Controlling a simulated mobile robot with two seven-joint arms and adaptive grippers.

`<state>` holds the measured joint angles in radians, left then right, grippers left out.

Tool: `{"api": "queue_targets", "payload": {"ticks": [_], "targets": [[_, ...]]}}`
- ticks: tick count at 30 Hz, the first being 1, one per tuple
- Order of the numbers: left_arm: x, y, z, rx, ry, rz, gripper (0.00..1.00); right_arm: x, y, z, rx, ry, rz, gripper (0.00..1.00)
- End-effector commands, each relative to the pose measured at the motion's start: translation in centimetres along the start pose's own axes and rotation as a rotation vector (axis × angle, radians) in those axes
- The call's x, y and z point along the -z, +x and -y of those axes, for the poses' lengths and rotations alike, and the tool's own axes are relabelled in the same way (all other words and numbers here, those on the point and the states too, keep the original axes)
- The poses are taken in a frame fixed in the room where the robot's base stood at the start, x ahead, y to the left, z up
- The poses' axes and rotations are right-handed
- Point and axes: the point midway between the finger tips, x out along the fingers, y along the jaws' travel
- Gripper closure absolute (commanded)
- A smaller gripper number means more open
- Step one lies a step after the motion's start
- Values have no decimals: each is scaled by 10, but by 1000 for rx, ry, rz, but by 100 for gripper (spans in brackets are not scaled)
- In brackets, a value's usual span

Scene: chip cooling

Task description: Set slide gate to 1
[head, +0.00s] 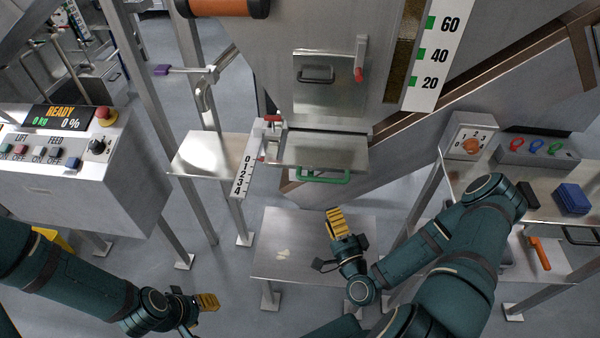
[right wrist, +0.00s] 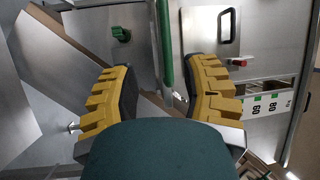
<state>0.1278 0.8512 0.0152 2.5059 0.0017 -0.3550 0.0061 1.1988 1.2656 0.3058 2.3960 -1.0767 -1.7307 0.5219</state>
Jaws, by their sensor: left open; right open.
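The slide gate is a flat metal plate (head: 325,150) under the hopper, with a green bar handle (head: 323,176) on its front edge. A white scale (head: 243,176) marked 0 to 4 stands left of it; a small red mark shows near its upper end, close to 0. My right gripper (head: 335,222) is open and empty, below and in front of the handle. In the right wrist view, the green handle (right wrist: 164,45) shows beyond and between the open yellow fingers (right wrist: 161,75), apart from them. My left gripper (head: 207,302) is open at the lower left, far from the gate.
A red-tipped lever (head: 359,65) is on the hopper door above. A low metal table (head: 300,255) stands below my right gripper. A control box (head: 80,160) is at left. A dial box (head: 470,140) and a side table with tools are at right.

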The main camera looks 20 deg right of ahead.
Motion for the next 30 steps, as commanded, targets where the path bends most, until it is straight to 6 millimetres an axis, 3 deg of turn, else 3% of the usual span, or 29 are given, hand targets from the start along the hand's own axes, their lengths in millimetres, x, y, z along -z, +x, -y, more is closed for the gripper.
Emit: {"api": "queue_targets", "payload": {"ticks": [4,8,24,30], "targets": [[-1,1,0,-1,1,2,54,11,-3,4,38,27,-50,55],[-1,0,0,-1,1,2,54,12,6,5,43,27,-52,55],[0,0,0,0,1,0,54,16,104,9,42,25,-50,55],[0,0,0,0,1,0,54,18,127,9,40,25,-49,55]]}}
